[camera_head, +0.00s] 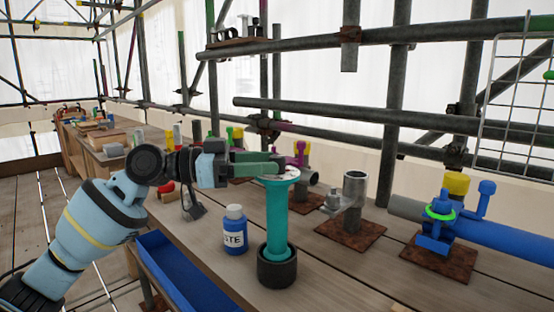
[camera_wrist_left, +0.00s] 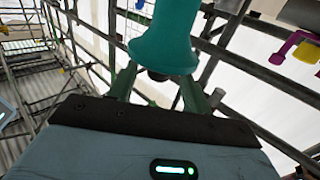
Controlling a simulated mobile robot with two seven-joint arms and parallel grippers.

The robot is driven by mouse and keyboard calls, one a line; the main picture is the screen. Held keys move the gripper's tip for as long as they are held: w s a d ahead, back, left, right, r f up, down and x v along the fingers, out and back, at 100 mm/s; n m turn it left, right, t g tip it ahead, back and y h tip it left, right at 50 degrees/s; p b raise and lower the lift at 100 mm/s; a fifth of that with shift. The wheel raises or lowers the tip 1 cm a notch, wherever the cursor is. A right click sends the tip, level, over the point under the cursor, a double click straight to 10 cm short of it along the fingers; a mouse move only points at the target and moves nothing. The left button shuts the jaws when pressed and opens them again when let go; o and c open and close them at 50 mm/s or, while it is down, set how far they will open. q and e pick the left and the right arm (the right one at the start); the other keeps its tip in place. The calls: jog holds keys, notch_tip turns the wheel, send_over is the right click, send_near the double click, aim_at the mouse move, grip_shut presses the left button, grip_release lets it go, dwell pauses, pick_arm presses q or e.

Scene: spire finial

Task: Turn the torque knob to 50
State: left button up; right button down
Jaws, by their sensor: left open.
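A teal tool (camera_head: 276,220) stands upright in a black cup (camera_head: 277,269) on the bench. Its flared top carries a pale dial face (camera_head: 280,177); I cannot read its setting. My left gripper (camera_head: 281,167) is level with this top, its green fingers open and reaching over the dial from the left. In the left wrist view, the flared teal part (camera_wrist_left: 165,45) lies between the open fingers (camera_wrist_left: 160,78), with a small dark round part just below it. I cannot tell whether the fingers touch anything. The knob itself is not clearly seen. My right gripper is out of view.
A blue bottle (camera_head: 235,231) stands left of the cup, and a blue tray (camera_head: 180,275) lies along the bench's front edge. A grey pipe fitting (camera_head: 354,190) and a blue clamped pipe (camera_head: 490,240) stand to the right. Scaffold tubes cross behind.

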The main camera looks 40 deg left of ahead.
aim_at(278, 156)
pick_arm(q)
jog(key=shift+p+x, duration=0.3)
jog(key=shift+x, duration=1.3)
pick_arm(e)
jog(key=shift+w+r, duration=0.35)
pick_arm(q)
jog(key=shift+c, duration=0.4)
